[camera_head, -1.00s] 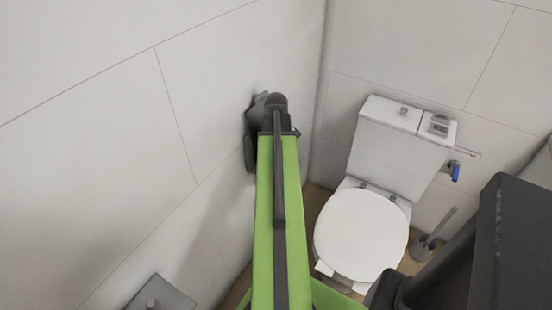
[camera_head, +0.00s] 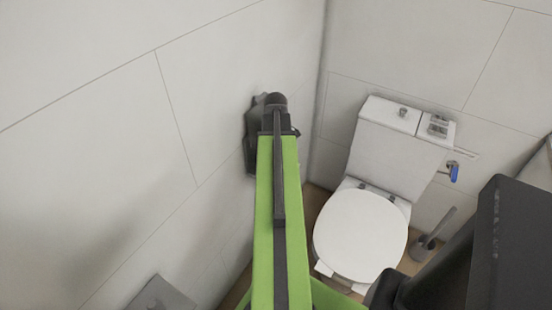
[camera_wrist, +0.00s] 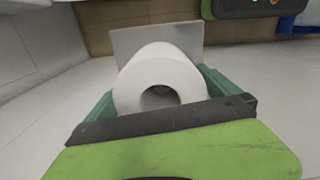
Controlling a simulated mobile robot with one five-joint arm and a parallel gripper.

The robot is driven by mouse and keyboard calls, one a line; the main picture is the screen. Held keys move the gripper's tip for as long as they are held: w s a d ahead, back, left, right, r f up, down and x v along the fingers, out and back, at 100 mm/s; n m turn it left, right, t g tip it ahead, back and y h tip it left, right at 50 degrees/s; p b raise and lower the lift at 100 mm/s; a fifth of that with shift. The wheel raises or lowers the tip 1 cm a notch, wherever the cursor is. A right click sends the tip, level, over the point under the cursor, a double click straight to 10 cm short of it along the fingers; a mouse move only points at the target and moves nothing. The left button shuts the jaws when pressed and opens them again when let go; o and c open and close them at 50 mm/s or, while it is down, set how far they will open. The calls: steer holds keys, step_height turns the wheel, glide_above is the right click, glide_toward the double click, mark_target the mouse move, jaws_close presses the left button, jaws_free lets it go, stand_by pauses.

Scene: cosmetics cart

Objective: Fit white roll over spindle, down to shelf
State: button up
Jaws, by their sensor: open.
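The white roll (camera_wrist: 160,78) lies between the green fingers of my gripper (camera_wrist: 160,88) in the wrist view, its hollow end toward the camera. The fingers are open on either side of it; whether they touch it is unclear. The inside of its hole is dark, and no spindle can be made out there. A flat pale plate (camera_wrist: 150,40), perhaps the shelf, shows behind the roll. In the head view, a corner of a grey shelf (camera_head: 160,295) shows at the bottom left. My gripper and the roll are out of sight in that view.
A toilet (camera_head: 360,235) stands right of my green arm in the head view, with a brush (camera_head: 428,243) beside it. The tiled wall (camera_head: 90,160) at left is bare.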

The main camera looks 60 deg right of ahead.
step_height(320, 180, up, 11)
steer(key=p, duration=0.9)
steer(key=shift+f, duration=0.2)
steer(key=shift+s, duration=0.1)
